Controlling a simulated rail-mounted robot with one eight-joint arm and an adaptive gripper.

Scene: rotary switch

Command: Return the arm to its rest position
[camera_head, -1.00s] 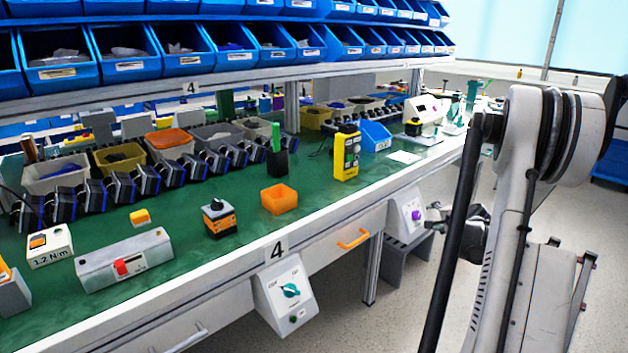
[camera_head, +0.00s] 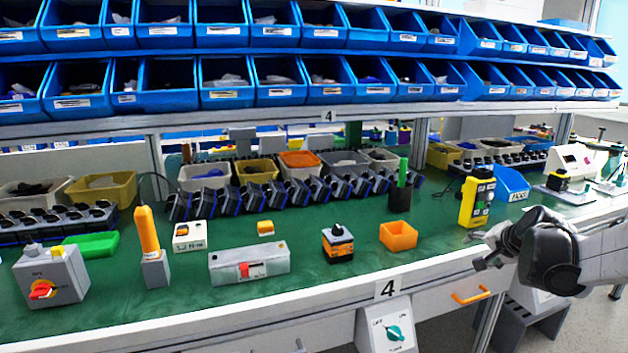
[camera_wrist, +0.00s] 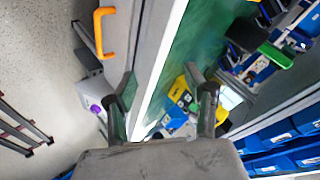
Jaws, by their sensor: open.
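My gripper (camera_head: 484,250) is at the right of the head view, by the front edge of the green workbench (camera_head: 300,285). My arm reaches in from the right edge. In the wrist view my gripper (camera_wrist: 163,105) has its two dark fingers spread apart with nothing between them. The bench's front edge runs between and beyond them. A yellow control box (camera_head: 477,197) stands on the bench behind my gripper, apart from it; it also shows in the wrist view (camera_wrist: 180,95). A rotary switch (camera_head: 395,335) with a teal knob is mounted below the bench edge.
An orange tray (camera_head: 399,237), a black-knobbed orange block (camera_head: 338,245) and a grey box with a red switch (camera_head: 46,278) stand on the bench. An orange drawer handle (camera_head: 470,296) sticks out below my gripper. Blue bins (camera_head: 230,92) fill the shelves above.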

